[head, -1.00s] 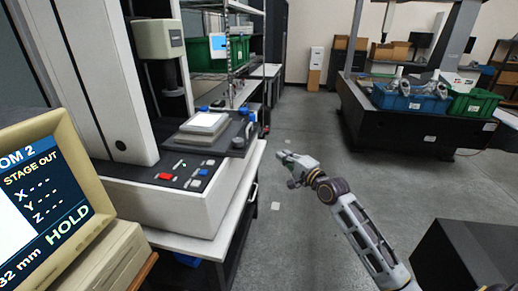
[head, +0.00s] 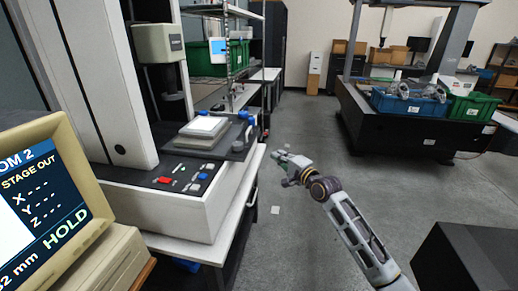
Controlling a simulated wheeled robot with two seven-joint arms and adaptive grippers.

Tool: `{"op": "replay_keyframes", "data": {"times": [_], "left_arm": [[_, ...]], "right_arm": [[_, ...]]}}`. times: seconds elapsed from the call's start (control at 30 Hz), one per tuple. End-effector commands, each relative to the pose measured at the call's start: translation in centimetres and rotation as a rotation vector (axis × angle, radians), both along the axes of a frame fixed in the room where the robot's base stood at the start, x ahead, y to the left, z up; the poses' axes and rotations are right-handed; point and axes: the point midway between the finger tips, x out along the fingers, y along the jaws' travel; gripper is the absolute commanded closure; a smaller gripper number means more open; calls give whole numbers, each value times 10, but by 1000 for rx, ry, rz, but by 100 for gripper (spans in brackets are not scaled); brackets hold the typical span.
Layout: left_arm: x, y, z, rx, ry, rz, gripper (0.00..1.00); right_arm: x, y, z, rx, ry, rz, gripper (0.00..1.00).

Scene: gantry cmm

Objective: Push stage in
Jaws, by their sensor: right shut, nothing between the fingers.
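The stage (head: 212,149) is a dark plate jutting out toward the right from the measuring machine (head: 180,205). A pale square block (head: 203,127) sits on it, with blue and dark knobs at its corners. The monitor (head: 45,200) at lower left reads "STAGE OUT" and "HOLD". My right gripper (head: 277,156) is shut and empty. It hangs over the floor to the right of the stage, apart from it. My left gripper is not in view.
A control panel (head: 178,180) with red, white and blue buttons lies in front of the stage. A dark bench (head: 400,135) with blue (head: 410,104) and green bins stands at the right.

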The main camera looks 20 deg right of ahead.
Motion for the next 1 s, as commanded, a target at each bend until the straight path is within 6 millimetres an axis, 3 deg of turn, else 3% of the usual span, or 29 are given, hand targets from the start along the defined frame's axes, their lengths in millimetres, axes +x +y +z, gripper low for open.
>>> {"op": "replay_keyframes", "data": {"times": [1.0], "left_arm": [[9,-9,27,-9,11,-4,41]], "right_arm": [[73,16,0,1,0,0,100]]}}
